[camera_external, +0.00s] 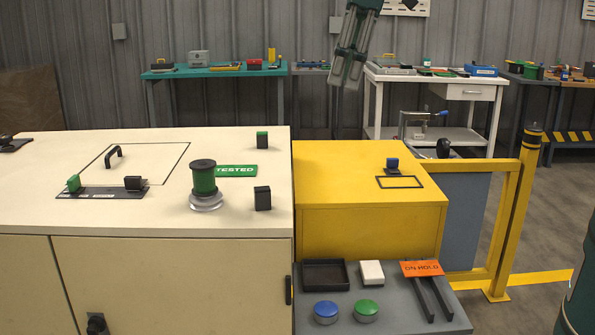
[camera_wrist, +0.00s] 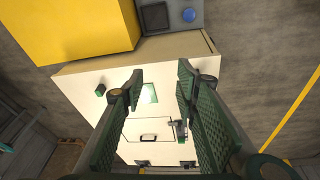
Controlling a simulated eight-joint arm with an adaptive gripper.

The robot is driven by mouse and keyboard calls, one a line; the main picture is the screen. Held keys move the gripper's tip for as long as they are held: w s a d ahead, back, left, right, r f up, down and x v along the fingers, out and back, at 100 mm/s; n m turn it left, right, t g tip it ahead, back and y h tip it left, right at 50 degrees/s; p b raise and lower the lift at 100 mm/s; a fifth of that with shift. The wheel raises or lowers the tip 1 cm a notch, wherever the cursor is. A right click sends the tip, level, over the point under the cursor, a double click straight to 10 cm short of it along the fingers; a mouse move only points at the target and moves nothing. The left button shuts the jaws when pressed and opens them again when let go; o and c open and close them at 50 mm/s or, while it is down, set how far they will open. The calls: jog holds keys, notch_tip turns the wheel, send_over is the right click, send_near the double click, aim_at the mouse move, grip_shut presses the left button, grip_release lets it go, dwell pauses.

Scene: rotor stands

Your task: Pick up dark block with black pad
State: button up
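A dark block (camera_external: 262,198) with a dark top stands upright near the cream cabinet's right front edge. Another dark block (camera_external: 133,183) with a dark top stands on a dark plate (camera_external: 103,193) at left. I cannot tell from color alone which top is the black pad. A third dark block (camera_external: 262,140) has a green pad on top and stands near the back edge. My gripper (camera_external: 346,86) hangs high above the back of the yellow cabinet, open and empty, far from the blocks. In the wrist view its fingers (camera_wrist: 160,74) are spread apart.
A green spool (camera_external: 204,180) on a clear base stands between the blocks. A green block (camera_external: 74,183) shares the dark plate. A black handle (camera_external: 114,152) rises from the cream top. A blue-topped block (camera_external: 392,165) stands on the yellow cabinet (camera_external: 340,170).

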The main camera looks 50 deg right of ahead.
jog(key=w+a+f+n+g, duration=0.1)
jog(key=w+a+f, duration=0.15)
jog(key=a, duration=0.25)
jog(key=w+a+f+n, duration=0.1)
jog(key=w+a+f, duration=0.1)
jog(key=a+f, duration=0.2)
jog(key=n+g, duration=0.2)
send_over(262, 188)
jog(key=shift+h, duration=0.4)
notch_tip(262, 188, down, 9)
jog(key=shift+a+r, duration=0.1)
jog(key=shift+a, duration=0.05)
jog(key=shift+f, duration=1.4)
jog(key=shift+f, duration=0.1)
jog(key=shift+f+p, duration=0.55)
jog(key=shift+f, duration=1.95)
jog(key=shift+c, duration=0.3)
